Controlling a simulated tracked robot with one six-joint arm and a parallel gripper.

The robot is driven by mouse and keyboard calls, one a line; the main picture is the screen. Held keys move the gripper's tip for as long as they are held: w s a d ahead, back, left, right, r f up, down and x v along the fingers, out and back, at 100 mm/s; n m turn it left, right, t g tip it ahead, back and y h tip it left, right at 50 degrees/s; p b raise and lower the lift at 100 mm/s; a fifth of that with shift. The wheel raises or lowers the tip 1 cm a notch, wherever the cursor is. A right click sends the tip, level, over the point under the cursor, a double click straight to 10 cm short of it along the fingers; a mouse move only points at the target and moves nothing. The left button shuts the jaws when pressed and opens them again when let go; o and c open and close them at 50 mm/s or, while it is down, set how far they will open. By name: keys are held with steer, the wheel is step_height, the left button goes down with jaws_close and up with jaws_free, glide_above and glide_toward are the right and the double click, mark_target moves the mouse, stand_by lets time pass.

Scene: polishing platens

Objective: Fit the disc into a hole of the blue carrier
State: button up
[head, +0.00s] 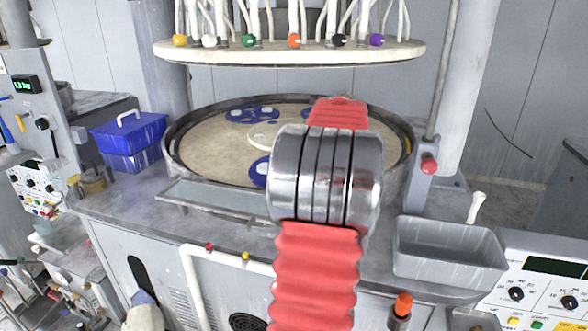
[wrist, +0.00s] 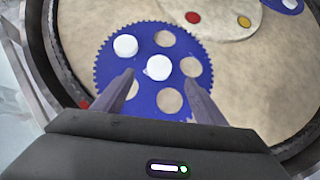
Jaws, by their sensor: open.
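The blue carrier (wrist: 112,70) is a toothed disc with several round holes, lying on the beige platen below my gripper. One white disc (wrist: 158,67) is at the middle of the carrier, between and just beyond my fingertips; I cannot tell whether it lies on the surface or in a recess. Another white disc (wrist: 125,45) is at the carrier's upper-left hole position. The other visible holes show beige. My gripper (wrist: 158,80) is open and empty above the carrier. In the head view my arm hides the gripper and most of the near carrier (head: 259,173).
The round platen (head: 205,145) has a raised dark rim (head: 172,153). Another blue carrier (head: 238,115) lies at its back. A pale round plate (wrist: 218,17) with coloured dots is beyond the near carrier. An upper plate (head: 290,52) hangs above. A grey bin (head: 447,262) stands right.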

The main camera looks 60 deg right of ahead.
steer(key=shift+x, duration=1.95)
steer(key=shift+x, duration=2.6)
steer(key=c, duration=1.2)
step_height(320, 180, up, 10)
